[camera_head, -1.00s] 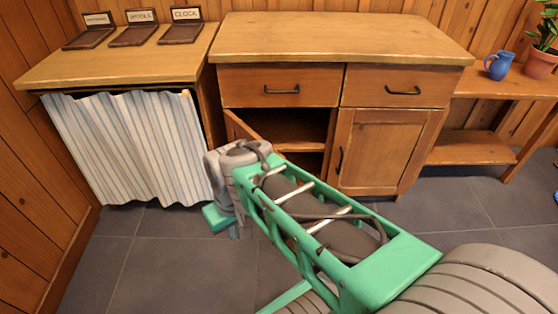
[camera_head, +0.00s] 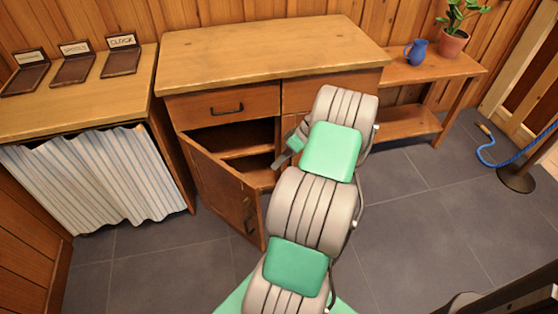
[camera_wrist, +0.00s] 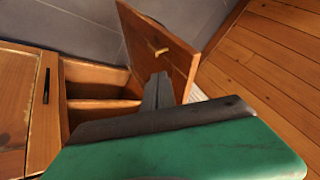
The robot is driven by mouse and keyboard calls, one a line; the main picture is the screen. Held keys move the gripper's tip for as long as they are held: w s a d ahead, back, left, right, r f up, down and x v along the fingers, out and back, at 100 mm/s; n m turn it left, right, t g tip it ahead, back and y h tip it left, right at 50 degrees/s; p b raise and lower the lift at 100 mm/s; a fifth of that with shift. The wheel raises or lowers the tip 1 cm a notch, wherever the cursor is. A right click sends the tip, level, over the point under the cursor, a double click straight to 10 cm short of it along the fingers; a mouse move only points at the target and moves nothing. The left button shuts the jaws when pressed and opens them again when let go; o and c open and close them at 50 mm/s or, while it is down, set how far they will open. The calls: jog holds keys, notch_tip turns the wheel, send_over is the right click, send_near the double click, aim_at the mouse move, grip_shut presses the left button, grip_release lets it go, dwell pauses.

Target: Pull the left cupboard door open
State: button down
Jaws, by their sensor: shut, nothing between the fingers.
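The left cupboard door (camera_head: 222,183) stands partway open, swung out from its left hinge side. A dark handle (camera_head: 250,215) sits near its free edge. The wrist view shows the left door (camera_wrist: 178,62) with a small brass-coloured piece (camera_wrist: 157,47) on it. My gripper (camera_head: 280,160) is at the cupboard opening, to the right of the door and partly hidden by my arm. In the wrist view my gripper (camera_wrist: 158,92) is shut and empty, its fingertips in front of the door's inner side. I cannot tell whether they touch it.
The shelved cupboard inside (camera_head: 235,140) shows dark. The right door (camera_wrist: 18,100) is closed, with a black handle. A striped curtain (camera_head: 95,175) hangs at the left. A side bench (camera_head: 435,68) and a post with a blue rope (camera_head: 517,178) stand right. The tiled floor in front is open.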

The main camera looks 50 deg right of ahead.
jog(key=w+a+f, duration=0.1)
jog(key=a+f, duration=0.3)
jog(key=a, duration=0.3)
jog(key=shift+w+f+b, duration=0.3)
jog(key=shift+w+b, duration=0.1)
